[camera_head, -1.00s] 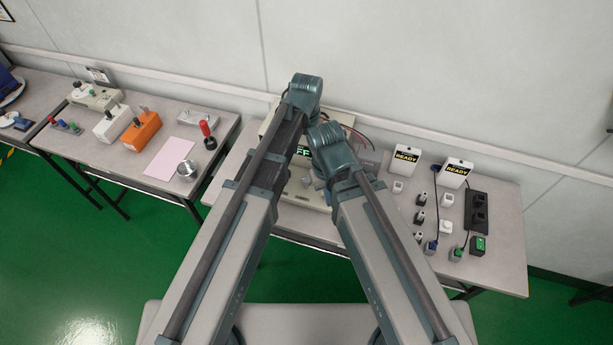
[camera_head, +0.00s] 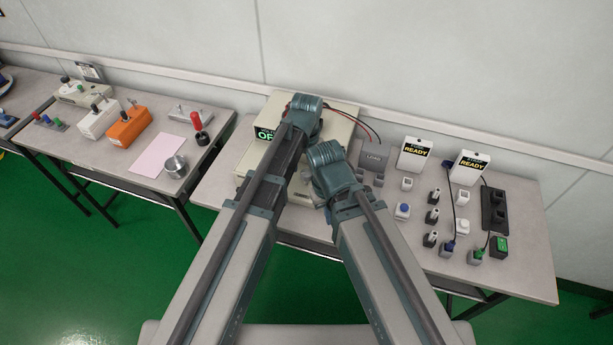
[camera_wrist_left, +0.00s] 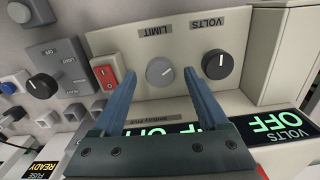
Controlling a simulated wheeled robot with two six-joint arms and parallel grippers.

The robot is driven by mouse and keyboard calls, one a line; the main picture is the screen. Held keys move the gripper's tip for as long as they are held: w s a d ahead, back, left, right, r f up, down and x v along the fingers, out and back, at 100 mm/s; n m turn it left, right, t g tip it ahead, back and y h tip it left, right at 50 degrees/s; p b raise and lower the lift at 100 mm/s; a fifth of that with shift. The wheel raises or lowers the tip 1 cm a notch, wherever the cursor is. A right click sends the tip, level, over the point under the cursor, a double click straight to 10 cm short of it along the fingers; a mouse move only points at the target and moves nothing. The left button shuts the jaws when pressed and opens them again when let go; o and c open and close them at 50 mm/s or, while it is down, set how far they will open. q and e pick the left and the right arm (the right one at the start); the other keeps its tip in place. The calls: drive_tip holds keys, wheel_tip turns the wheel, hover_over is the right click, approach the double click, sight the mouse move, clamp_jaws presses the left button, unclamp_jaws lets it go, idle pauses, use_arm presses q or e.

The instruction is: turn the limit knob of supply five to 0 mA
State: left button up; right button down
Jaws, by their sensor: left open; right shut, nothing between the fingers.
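The supply (camera_head: 340,103) is a beige box on the right-hand table, largely covered by my arms in the head view. In the left wrist view its front appears upside down. The grey LIMIT knob (camera_wrist_left: 160,72) lies between the two spread blue fingers of my open left gripper (camera_wrist_left: 160,80), with gaps visible on both sides. I cannot tell how deep the fingers reach around it. The black VOLTS knob (camera_wrist_left: 217,65) is just right of the right finger. A VOLTS display (camera_wrist_left: 275,122) reads OFF; the other display is partly covered. My right gripper (camera_head: 322,200) is low beside the left arm, its fingers mostly hidden.
A red rocker switch (camera_wrist_left: 105,76) is just left of the left finger. A grey LOAD box (camera_head: 374,158) stands right of the supply. Two READY boxes (camera_head: 415,154), small plugs and a black socket strip (camera_head: 494,209) fill the table's right. Another table (camera_head: 118,168) stands left.

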use_arm(q)
drive_tip(key=shift+f, duration=0.35)
use_arm(e)
drive_tip(key=shift+f, duration=0.35)
use_arm(q)
clamp_jaws()
drive_tip(key=shift+n, duration=0.4)
drive_tip(key=n, duration=0.5)
drive_tip(key=shift+n, duration=0.3)
drive_tip(key=n, duration=0.5)
drive_tip(key=shift+n, duration=0.4)
